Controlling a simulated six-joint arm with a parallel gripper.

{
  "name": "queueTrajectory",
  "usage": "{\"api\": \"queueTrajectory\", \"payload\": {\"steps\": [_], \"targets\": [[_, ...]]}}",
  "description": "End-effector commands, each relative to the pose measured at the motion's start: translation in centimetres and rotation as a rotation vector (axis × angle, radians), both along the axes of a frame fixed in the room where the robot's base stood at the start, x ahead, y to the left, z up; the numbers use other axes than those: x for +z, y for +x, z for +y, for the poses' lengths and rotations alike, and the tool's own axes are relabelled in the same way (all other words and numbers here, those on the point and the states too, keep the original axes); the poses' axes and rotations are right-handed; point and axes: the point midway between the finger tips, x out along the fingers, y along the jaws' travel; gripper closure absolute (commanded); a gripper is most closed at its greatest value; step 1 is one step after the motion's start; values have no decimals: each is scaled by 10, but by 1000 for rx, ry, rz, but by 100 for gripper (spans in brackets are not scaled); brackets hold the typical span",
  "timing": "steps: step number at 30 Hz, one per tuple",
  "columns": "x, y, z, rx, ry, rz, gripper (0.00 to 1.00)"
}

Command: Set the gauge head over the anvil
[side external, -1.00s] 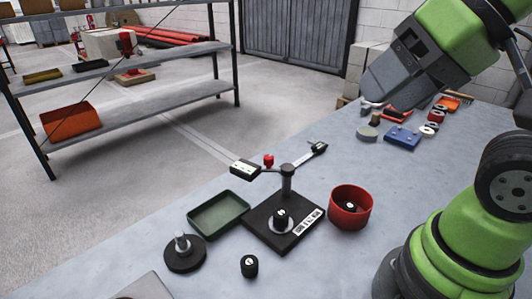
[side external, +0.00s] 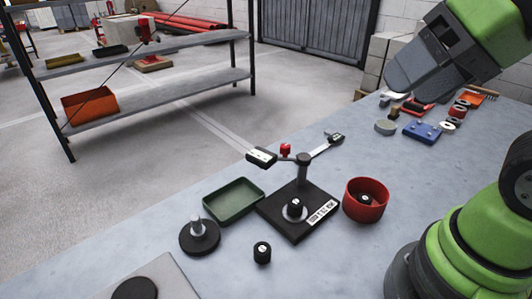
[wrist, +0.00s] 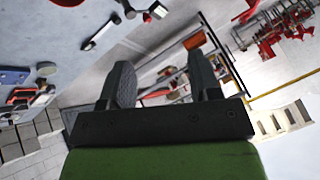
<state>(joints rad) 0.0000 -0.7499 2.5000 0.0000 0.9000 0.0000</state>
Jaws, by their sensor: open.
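A gauge stand has a black base (side external: 318,220) with a white label, and an upright post (side external: 303,175) carrying a cross arm. A black block with a pale face, seemingly the gauge head (side external: 261,157), is at the arm's left end, out to the side of the base. A silver bar with a black end piece (side external: 335,138) points the other way. My gripper (wrist: 160,78) is open and empty in the wrist view, high and away from the stand.
A green tray (side external: 234,211), a black disc with a silver peg (side external: 199,236), a black cylinder (side external: 262,252) and a red bowl (side external: 352,211) holding a black part surround the stand. A blue block (side external: 422,131) and several small items lie farther back. Bench is bare between.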

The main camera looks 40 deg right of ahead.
Motion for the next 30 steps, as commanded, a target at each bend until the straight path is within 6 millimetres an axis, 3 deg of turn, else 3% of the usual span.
{"api": "queueTrajectory", "payload": {"steps": [6,8,13,18,22,30], "targets": [[0,0,0,0,0,0,43],[0,0,0,0,0,1,52],[6,16,-1,11,-17,51,52],[10,63,-5,40,-64,177,52],[1,105,-10,63,-104,287,52],[-54,183,-19,109,-179,501,52]]}}
